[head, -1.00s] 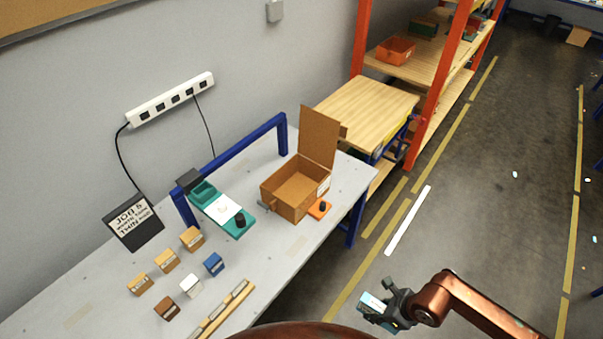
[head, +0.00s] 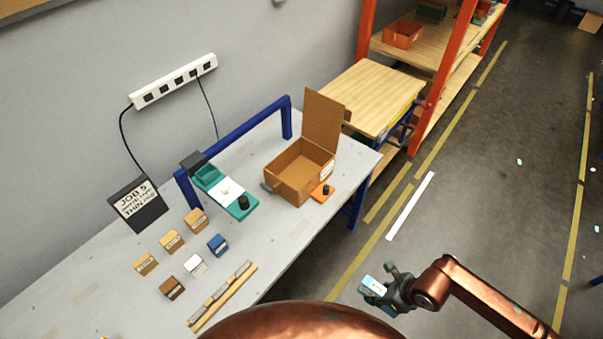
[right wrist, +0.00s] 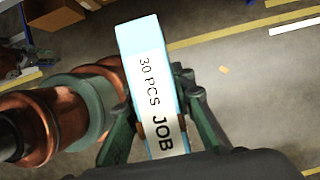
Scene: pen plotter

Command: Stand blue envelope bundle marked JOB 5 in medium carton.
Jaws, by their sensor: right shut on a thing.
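My right gripper (head: 385,289) is shut on a light blue envelope bundle (right wrist: 140,38) with a white label. The label reads "30 PCS JOB" in the right wrist view; the number after JOB is hidden by the gripper. The bundle sits between the two fingers and is held out over the floor, right of the table and well apart from the carton. An open brown carton (head: 285,186) stands at the table's far right end, its lid raised at the back. It looks empty from here. My left gripper is out of view.
A teal device (head: 238,207) stands left of the carton and an orange piece (head: 322,193) right of it. Several small blocks, a wooden strip (head: 222,293) and a black JOB 5 sign (head: 138,205) are on the table (head: 300,232). Shelves (head: 440,75) stand behind.

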